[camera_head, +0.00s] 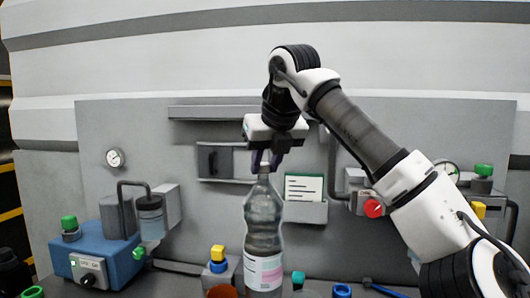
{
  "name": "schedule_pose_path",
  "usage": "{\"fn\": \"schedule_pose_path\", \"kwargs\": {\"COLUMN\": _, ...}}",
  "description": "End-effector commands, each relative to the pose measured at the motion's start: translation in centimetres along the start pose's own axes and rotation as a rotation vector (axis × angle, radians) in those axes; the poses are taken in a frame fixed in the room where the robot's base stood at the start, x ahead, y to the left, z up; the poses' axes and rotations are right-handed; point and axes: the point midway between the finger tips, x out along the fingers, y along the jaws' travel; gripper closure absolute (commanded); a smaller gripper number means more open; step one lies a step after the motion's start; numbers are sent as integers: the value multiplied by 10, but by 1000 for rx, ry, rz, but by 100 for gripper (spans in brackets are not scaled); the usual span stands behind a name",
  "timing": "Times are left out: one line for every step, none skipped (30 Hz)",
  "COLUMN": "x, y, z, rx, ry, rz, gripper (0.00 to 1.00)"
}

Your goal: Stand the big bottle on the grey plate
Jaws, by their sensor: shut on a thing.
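The big bottle (264,222) is clear, with a white and pink label (264,272) low on its body. It is upright in the middle of the head view, in front of the grey back panel. My gripper (265,162) comes down from above and is shut on the bottle's top. I cannot tell whether the bottle's base touches anything below. I cannot make out the grey plate.
A blue box (105,255) with a knob stands at left. Low around the bottle are an orange round thing (222,291), a yellow-topped block (217,254) and a teal-capped item (298,279). A card (304,188) sits in a holder behind. A red knob (374,208) is at right.

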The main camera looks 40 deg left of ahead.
Motion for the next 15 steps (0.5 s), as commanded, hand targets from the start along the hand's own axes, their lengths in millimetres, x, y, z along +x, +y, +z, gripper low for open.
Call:
{"fn": "schedule_pose_path", "kwargs": {"x": 8, "y": 0, "z": -6, "rx": -3, "ry": -7, "rz": 3, "gripper": 100}}
{"fn": "schedule_pose_path", "kwargs": {"x": 13, "y": 0, "z": -9, "rx": -3, "ry": -7, "rz": 3, "gripper": 100}}
{"fn": "schedule_pose_path", "kwargs": {"x": 20, "y": 0, "z": -13, "rx": -2, "ry": -6, "rz": 4, "gripper": 100}}
{"fn": "schedule_pose_path", "kwargs": {"x": 25, "y": 0, "z": -17, "rx": -3, "ry": -6, "rz": 3, "gripper": 100}}
{"fn": "schedule_pose_path", "kwargs": {"x": 31, "y": 0, "z": -21, "rx": -3, "ry": -6, "rz": 3, "gripper": 100}}
{"fn": "schedule_pose_path", "kwargs": {"x": 38, "y": 0, "z": -25, "rx": -2, "ry": -6, "rz": 3, "gripper": 100}}
{"fn": "schedule_pose_path", "kwargs": {"x": 43, "y": 0, "z": -28, "rx": -2, "ry": -6, "rz": 4, "gripper": 100}}
{"fn": "schedule_pose_path", "kwargs": {"x": 48, "y": 0, "z": -31, "rx": -3, "ry": -7, "rz": 3, "gripper": 100}}
{"fn": "schedule_pose_path", "kwargs": {"x": 55, "y": 1, "z": -36, "rx": -2, "ry": -8, "rz": 4, "gripper": 100}}
{"fn": "schedule_pose_path", "kwargs": {"x": 60, "y": 0, "z": -39, "rx": -1, "ry": -7, "rz": 4, "gripper": 100}}
{"fn": "schedule_pose_path", "kwargs": {"x": 64, "y": 0, "z": -42, "rx": -2, "ry": -7, "rz": 3, "gripper": 100}}
{"fn": "schedule_pose_path", "kwargs": {"x": 70, "y": 0, "z": -46, "rx": -1, "ry": -8, "rz": 3, "gripper": 100}}
{"fn": "schedule_pose_path", "kwargs": {"x": 74, "y": 0, "z": -48, "rx": -2, "ry": -8, "rz": 3, "gripper": 100}}
{"fn": "schedule_pose_path", "kwargs": {"x": 78, "y": 1, "z": -50, "rx": -1, "ry": -8, "rz": 3, "gripper": 100}}
{"fn": "schedule_pose_path", "kwargs": {"x": 82, "y": 0, "z": -53, "rx": 0, "ry": -8, "rz": 2, "gripper": 100}}
